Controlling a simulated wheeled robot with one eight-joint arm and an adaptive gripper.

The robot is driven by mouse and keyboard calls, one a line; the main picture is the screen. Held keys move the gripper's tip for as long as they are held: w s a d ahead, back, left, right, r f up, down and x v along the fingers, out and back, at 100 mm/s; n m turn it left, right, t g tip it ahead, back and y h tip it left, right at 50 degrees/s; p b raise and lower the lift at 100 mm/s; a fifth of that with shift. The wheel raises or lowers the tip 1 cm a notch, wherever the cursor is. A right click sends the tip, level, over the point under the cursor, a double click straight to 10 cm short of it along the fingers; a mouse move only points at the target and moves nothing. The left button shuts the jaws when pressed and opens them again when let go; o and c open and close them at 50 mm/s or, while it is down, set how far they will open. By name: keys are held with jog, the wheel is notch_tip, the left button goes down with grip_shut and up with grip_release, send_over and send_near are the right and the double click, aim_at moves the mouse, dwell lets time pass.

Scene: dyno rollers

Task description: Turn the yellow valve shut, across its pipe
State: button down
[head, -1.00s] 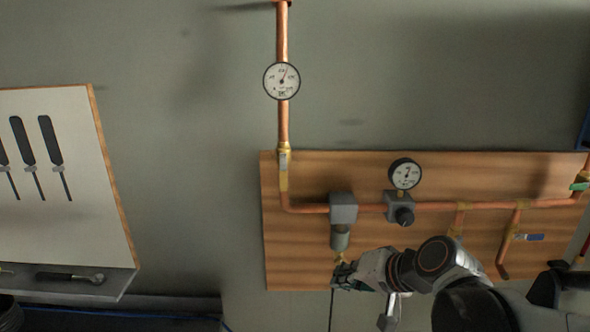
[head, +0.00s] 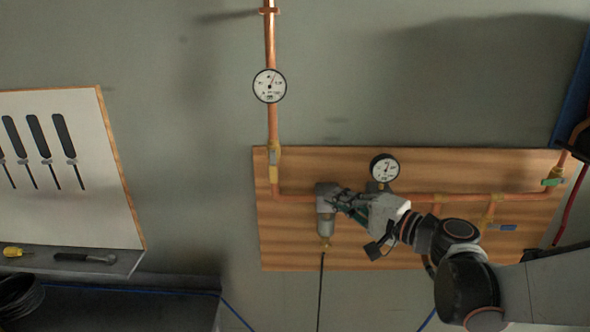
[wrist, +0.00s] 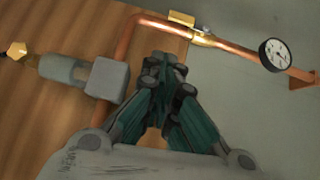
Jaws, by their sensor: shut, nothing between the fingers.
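The yellow valve (head: 274,172) sits on the vertical copper pipe (head: 271,125) near the top left of the wooden board. Its yellow handle appears to lie along the pipe. In the wrist view the valve's yellow handle (wrist: 181,18) shows at the top, beside the copper pipe (wrist: 237,50). My gripper (head: 340,198) is in front of the grey filter block, to the right of and below the valve in the head view. In the wrist view my gripper (wrist: 168,65) is shut and empty, with its fingertips apart from the valve.
The grey filter (head: 325,228) hangs close by my gripper. A gauge (head: 384,167) stands above the lower pipe and another gauge (head: 269,86) sits above the valve. A green-handled valve (head: 553,182) and a blue handle (head: 507,227) are farther right. Bare wall lies left of the valve.

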aim_at(273, 167)
jog(key=shift+w+d+r+m+t, duration=0.15)
jog(key=shift+d+r+m+t, duration=0.25)
jog(key=shift+r, duration=0.35)
jog(key=shift+w, duration=0.1)
jog(key=w+a, duration=0.7)
jog(key=a, duration=0.3)
jog(key=shift+w+a, duration=0.2)
jog(key=shift+a, duration=0.2)
jog(key=shift+f+y, duration=0.15)
jog(key=shift+y, duration=0.15)
jog(key=shift+a+f+b, duration=0.1)
jog(key=shift+a+b, duration=0.1)
jog(key=shift+b, duration=0.25)
